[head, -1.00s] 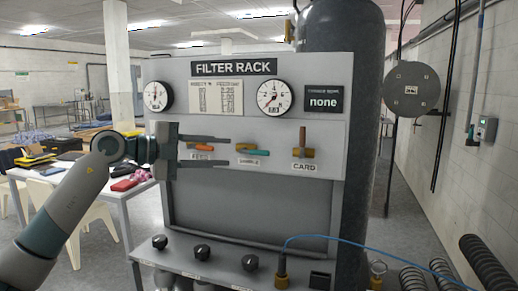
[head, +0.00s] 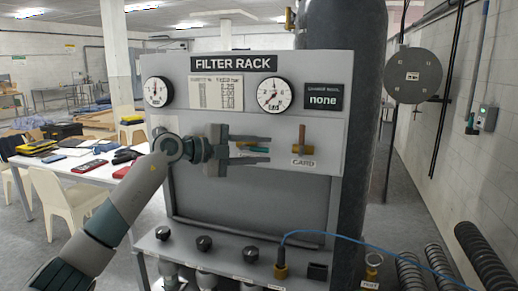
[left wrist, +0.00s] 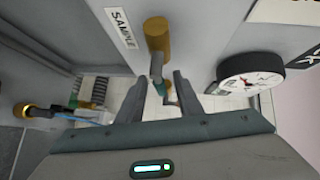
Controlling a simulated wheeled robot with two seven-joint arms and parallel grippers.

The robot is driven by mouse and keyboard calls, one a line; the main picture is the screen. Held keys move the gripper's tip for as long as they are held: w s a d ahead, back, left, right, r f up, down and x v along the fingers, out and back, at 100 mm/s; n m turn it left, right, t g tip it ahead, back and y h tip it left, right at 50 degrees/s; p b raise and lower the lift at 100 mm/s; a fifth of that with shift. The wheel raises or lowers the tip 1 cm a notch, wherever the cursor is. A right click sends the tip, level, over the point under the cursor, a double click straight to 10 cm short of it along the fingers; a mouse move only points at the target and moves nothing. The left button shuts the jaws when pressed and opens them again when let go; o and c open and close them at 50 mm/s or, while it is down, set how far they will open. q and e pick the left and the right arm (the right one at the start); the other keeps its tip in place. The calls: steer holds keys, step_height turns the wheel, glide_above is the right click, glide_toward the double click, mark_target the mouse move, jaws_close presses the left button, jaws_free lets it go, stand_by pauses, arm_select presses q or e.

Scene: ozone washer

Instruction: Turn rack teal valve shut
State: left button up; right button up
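The teal valve handle (head: 252,149) is on the panel of the filter rack (head: 165,215) and lies roughly level in the head view. My left gripper (head: 266,149) is open, with one finger above the handle and one below it. In the left wrist view, the brass valve body (left wrist: 157,35) stands beside a SAMPLE label (left wrist: 121,27). The handle's teal end (left wrist: 160,89) shows between the spread fingers (left wrist: 163,82); I cannot tell whether they touch it. My right gripper is not in view.
The CARD valve (head: 302,140), its handle upright, is just right of my fingertips. Two gauges (head: 274,95) sit above. Black knobs (head: 204,243) and a blue hose (head: 340,237) are on the lower ledge. A cluttered table (head: 85,170) stands at left.

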arm_select(q)
jaws_close()
